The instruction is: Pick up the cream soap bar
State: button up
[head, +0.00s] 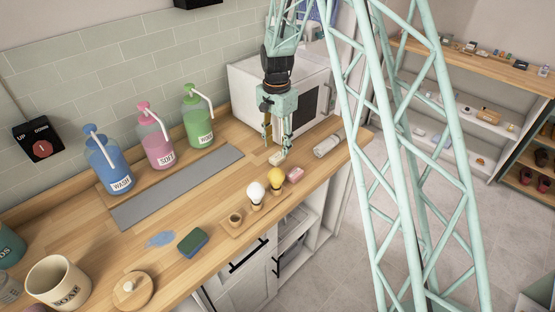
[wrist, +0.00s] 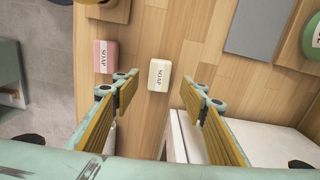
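The cream soap bar (wrist: 159,75) lies flat on the wooden counter, with "SOAP" written on its top. In the head view the cream soap bar (head: 277,158) is small and sits just below my gripper (head: 277,150). In the wrist view my gripper (wrist: 160,95) is open, with one finger on each side of the bar in the picture and nothing between the pads. The fingers appear apart from the bar. A pink soap bar (wrist: 104,56) lies to the left of the cream one in the wrist view, and the pink soap bar (head: 295,174) is nearer the counter's front edge in the head view.
A white appliance (head: 245,90) stands behind my gripper. A rolled white item (head: 327,146) lies to the right.

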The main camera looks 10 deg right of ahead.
aim_at(277, 156)
jog(key=shift+d+f, duration=0.15)
jog(key=shift+f, duration=2.4)
jog(key=shift+c, duration=0.8)
jog(key=c, duration=0.8)
